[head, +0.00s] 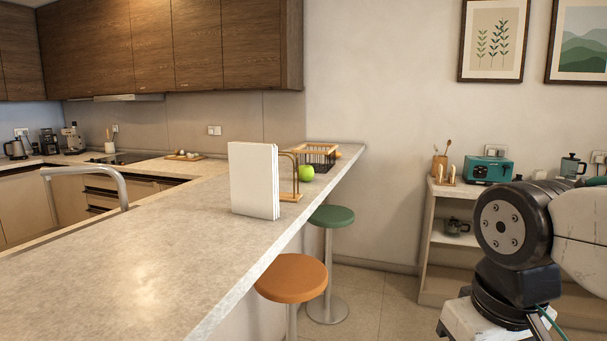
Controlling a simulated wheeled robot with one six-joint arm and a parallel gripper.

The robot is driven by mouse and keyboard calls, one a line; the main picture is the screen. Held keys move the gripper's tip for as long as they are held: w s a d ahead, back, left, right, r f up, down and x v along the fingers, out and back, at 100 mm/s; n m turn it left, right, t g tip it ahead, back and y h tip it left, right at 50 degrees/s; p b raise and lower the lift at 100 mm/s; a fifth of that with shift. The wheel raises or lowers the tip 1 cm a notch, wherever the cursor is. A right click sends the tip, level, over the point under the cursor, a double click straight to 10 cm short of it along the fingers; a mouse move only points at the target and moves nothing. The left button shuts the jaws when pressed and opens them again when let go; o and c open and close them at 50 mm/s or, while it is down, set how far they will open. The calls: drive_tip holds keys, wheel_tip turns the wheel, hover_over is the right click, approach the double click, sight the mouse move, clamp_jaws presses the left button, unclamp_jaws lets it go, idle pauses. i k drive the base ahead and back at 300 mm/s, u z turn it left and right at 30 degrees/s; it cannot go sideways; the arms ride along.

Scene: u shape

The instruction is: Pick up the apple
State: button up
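A green apple (306,173) sits on the far part of the long stone counter (150,255), close to its right edge. It is just right of a wooden stand with a looped frame (291,180) and in front of a dark wire basket (318,155). My arm shows at the right side of the head view, well apart from the apple. My gripper is out of the picture, so its fingers cannot be seen.
A white upright napkin or paper stack (254,180) stands nearer on the counter. An orange stool (292,279) and a green stool (331,216) stand along its right side. A shelf unit (430,240) with a teal toaster (488,169) is at right. The near counter is bare.

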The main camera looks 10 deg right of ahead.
sight(306, 173)
drive_tip(key=z, duration=0.55)
drive_tip(key=i, duration=1.15)
drive_tip(key=u, duration=0.7)
